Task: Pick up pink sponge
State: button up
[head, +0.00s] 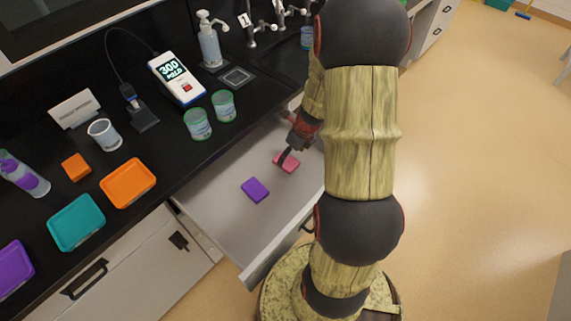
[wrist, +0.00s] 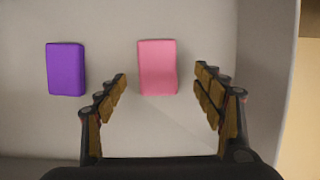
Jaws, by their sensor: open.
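The pink sponge (head: 291,165) lies flat in the open drawer (head: 215,200), right of the purple sponge. In the wrist view the pink sponge (wrist: 158,67) is a pink rectangle ahead of the fingertips, its near end between them. My gripper (wrist: 161,80) is open and empty, with one finger row on each side of the pink sponge and a gap on both sides. In the head view my gripper (head: 286,155) is over the pink sponge and partly covers it. I cannot tell its exact height above the drawer floor.
A purple sponge (head: 255,190) lies in the same drawer, to the left. The drawer's wall (wrist: 268,60) stands close on the right in the wrist view. The black counter (head: 150,215) above holds trays, cups and a meter (head: 176,78).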

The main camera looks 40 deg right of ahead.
aim_at(287, 161)
jog(key=shift+a+b+x, duration=0.2)
jog(key=shift+b+x, duration=1.3)
jog(key=shift+x, duration=0.85)
jog(key=shift+s+f, duration=0.1)
jog(key=shift+f, duration=0.15)
jog(key=c, duration=0.3)
